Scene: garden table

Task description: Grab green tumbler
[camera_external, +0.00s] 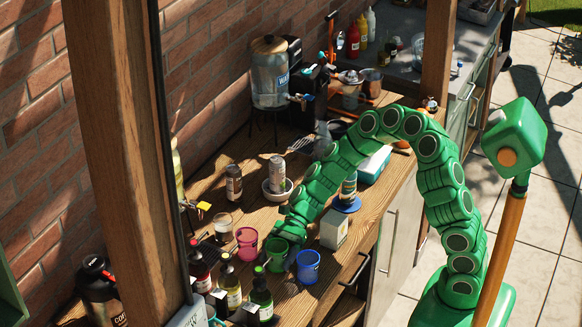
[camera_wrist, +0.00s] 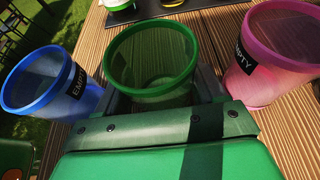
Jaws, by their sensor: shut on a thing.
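The green tumbler (camera_wrist: 150,62) stands upright in the middle of the wrist view, between my gripper's jaws. In the external view the green tumbler (camera_external: 276,250) is partly hidden by my gripper (camera_external: 283,243), which reaches down to it at the counter. My gripper (camera_wrist: 160,98) is shut on the tumbler, with dark fingers along its sides. The tumbler looks empty and see-through. I cannot tell whether its base touches the wood.
A blue tumbler (camera_external: 307,266) and a pink tumbler (camera_external: 247,243) stand close on either side. Several bottles (camera_external: 230,284) stand in front. A white carton (camera_external: 334,229), a white bowl (camera_external: 277,190) and a water dispenser (camera_external: 269,75) are farther back on the counter.

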